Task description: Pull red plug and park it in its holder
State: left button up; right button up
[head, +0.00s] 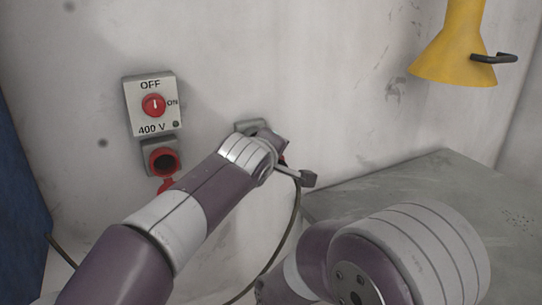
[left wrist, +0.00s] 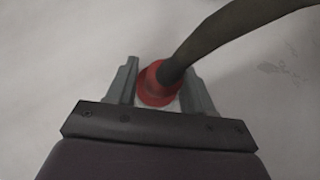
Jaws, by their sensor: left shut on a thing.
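The red plug (left wrist: 157,85) sits between the two grey fingers of my left gripper (left wrist: 160,76) in the left wrist view. The fingers are shut on it, and its dark cable (left wrist: 220,35) runs off to the upper right. In the head view my left arm reaches to a grey holder (head: 250,126) on the wall, right of the switch box. My arm hides most of the holder and plug, so I cannot tell how far the plug sits in it. The red-rimmed socket (head: 163,160) under the switch box is empty, its red lid hanging open. My right gripper is out of view.
The switch box (head: 153,104) reads OFF and 400 V and has a red knob. The cable (head: 290,225) hangs down behind my left arm. A grey table (head: 440,180) stands at right, below a yellow lamp-like cone (head: 457,45). The wall between is clear.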

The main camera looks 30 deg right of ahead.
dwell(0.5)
pick_arm(q)
jog(key=shift+w+r+p, duration=0.15)
jog(key=shift+w+p, duration=1.4)
jog(key=shift+w, duration=0.15)
jog(key=o, duration=1.3)
jog(key=shift+w, duration=0.1)
jog(key=shift+c, duration=0.2)
jog(key=shift+s+a, duration=0.3)
jog(key=shift+s, duration=0.1)
jog(key=b+v, duration=0.2)
jog(key=v, duration=0.9)
jog(key=shift+s+a+r+b, duration=0.2)
jog(key=shift+a+r+b, duration=0.05)
jog(key=shift+b, duration=0.05)
jog(key=shift+f, duration=0.1)
